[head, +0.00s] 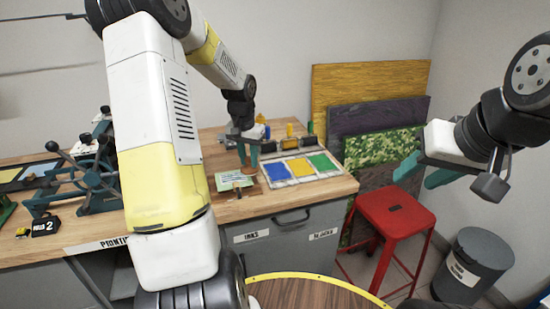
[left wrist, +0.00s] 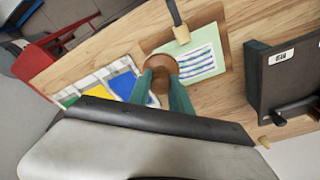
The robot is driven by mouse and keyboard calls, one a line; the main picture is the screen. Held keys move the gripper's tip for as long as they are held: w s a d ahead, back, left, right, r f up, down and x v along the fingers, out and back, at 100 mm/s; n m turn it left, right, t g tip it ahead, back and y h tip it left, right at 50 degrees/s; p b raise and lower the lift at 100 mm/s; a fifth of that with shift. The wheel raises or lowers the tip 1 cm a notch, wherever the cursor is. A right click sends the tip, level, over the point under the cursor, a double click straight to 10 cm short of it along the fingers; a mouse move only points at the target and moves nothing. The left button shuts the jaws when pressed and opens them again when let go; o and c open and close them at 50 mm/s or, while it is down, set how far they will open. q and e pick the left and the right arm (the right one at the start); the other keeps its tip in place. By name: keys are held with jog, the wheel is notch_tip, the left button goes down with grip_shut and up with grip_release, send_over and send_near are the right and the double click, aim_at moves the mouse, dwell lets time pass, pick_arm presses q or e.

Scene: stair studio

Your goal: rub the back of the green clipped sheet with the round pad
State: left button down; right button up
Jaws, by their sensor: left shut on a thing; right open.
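The green sheet (head: 228,180) lies on the wooden bench, its upward face showing a white panel with blue stripes. It also shows in the left wrist view (left wrist: 220,45), where a wooden clip (left wrist: 182,35) sits at its edge. My left gripper (head: 248,161) is shut on the brown round pad (head: 249,170). In the left wrist view the pad (left wrist: 160,61) is between the teal fingers, over or beside the sheet's edge. I cannot tell whether the pad touches sheet or bench. My right gripper (head: 424,173) is open and empty, away from the bench at the right.
A tray of yellow, blue and green ink (head: 302,168) lies right of the sheet. Small bottles (head: 290,130) stand behind it. A press with a wheel (head: 90,168) stands at left. A red stool (head: 396,212), grey bin (head: 472,265) and leaning boards (head: 370,85) are right of the bench.

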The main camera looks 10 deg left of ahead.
pick_arm(q)
jog(key=a+r+m, duration=0.1)
jog(key=a+r, duration=0.2)
jog(key=a, duration=0.6)
jog(key=shift+m, duration=0.3)
jog(key=shift+s+a+f, duration=0.1)
jog(key=shift+s+f, duration=0.05)
jog(key=shift+f, duration=1.45)
jog(key=shift+s+a+f, duration=0.1)
jog(key=shift+s+f, duration=0.05)
jog(key=shift+f, duration=1.4)
jog(key=shift+f, duration=0.45)
jog(key=shift+d, duration=0.1)
jog(key=shift+w+d+r, duration=0.1)
jog(key=shift+w+d, duration=0.45)
jog(key=shift+d, duration=0.3)
jog(key=shift+w+d, duration=0.5)
jog(key=shift+d, duration=0.3)
jog(key=shift+w+d, duration=0.1)
